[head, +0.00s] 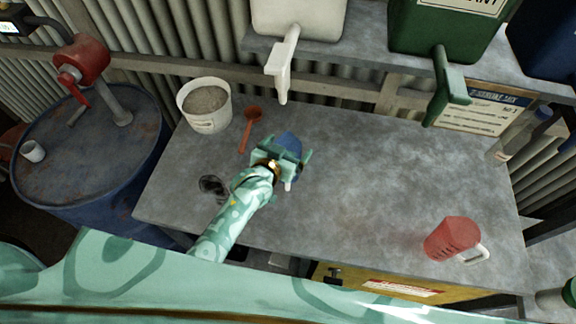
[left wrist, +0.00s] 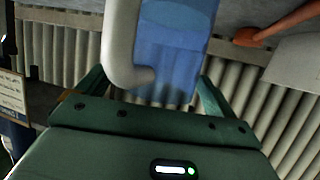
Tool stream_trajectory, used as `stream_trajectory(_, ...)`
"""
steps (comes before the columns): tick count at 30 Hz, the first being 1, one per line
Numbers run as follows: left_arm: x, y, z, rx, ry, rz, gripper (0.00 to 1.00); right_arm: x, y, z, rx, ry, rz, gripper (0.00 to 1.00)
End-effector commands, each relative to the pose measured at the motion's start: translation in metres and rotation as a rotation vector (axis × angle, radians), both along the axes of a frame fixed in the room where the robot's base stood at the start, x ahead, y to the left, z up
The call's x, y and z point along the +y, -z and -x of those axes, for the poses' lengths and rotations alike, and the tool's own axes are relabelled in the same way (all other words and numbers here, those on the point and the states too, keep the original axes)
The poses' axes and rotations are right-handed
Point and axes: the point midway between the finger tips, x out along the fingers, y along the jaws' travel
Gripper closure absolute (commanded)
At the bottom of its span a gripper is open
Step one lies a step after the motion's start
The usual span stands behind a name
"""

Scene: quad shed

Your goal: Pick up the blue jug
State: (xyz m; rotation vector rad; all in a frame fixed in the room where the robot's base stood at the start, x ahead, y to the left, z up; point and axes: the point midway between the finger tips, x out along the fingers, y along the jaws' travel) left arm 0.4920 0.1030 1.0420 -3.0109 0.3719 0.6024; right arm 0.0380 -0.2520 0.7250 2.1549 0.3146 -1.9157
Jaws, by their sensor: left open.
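The blue jug (head: 290,141) stands on the grey workbench, mostly covered by my left gripper (head: 284,154) in the head view. In the left wrist view the jug (left wrist: 178,55) is a translucent blue body with a pale grey handle (left wrist: 120,45) on its left side. My left gripper is open, with one finger on each side of the jug's near part in that view. I cannot tell whether the fingers touch it. My right gripper is not in view.
White and green containers with spouts overhang the back. A blue drum (head: 85,150) stands left. The bench middle is clear.

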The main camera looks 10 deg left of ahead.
Motion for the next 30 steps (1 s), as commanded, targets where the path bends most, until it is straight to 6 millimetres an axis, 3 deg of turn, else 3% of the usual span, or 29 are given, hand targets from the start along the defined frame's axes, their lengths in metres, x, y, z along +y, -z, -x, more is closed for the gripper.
stream_trajectory(5,0.0,0.0,0.0,0.0,0.0,0.0,0.1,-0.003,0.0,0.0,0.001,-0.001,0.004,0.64)
stream_trajectory(14,0.0,-0.001,0.0,-0.003,0.0,0.002,0.93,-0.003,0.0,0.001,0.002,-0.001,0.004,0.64)
stream_trajectory(23,0.0,-0.004,0.0,-0.002,-0.001,0.0,0.94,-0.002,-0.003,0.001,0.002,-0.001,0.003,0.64)
stream_trajectory(30,0.001,-0.021,-0.003,-0.004,-0.001,0.001,0.94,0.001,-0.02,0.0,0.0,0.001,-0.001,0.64)
